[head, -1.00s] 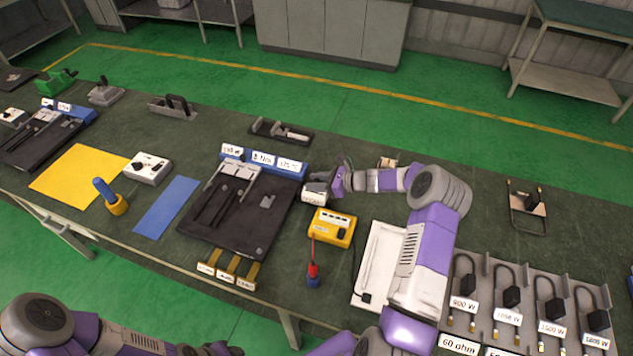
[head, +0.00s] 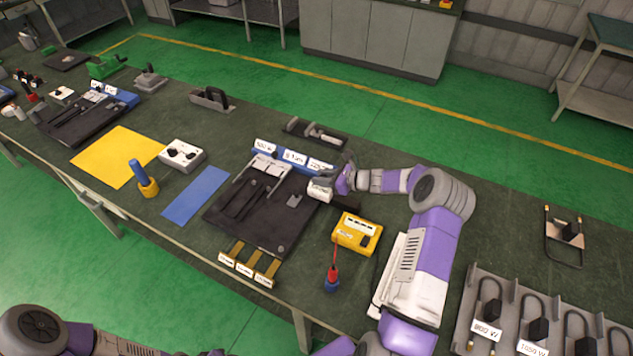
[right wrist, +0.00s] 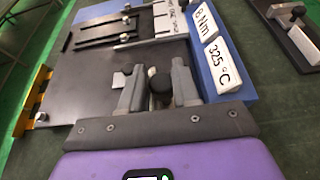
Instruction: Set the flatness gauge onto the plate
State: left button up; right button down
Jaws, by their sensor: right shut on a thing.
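My right gripper (head: 334,186) is at the right edge of the dark plate (head: 236,232), near its blue label rail. In the right wrist view the gripper (right wrist: 158,88) is shut on a black round knob (right wrist: 157,78) on a pale stem, which I take to be the flatness gauge. A white, dark-marked piece (head: 319,191) shows at the gripper's end in the head view. The gauge's underside is hidden, so I cannot tell whether it touches the plate. A small grey block (head: 294,200) lies on the plate. Only part of my left arm shows at the lower left.
White label blocks (head: 294,157) line the blue rail. Brass tabs (head: 248,261) project at the front. A dark tray (head: 315,133) lies behind. A blue mat (head: 196,196) is left.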

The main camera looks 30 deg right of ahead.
jog(key=shift+w+d, duration=0.1)
jog(key=shift+d, duration=0.05)
jog(key=c, duration=1.1)
grip_release()
jog(key=shift+o, duration=0.8)
jog(key=shift+w+f, duration=0.1)
jog(key=shift+w, duration=0.05)
jog(key=v, duration=0.7)
jog(key=shift+s, duration=0.3)
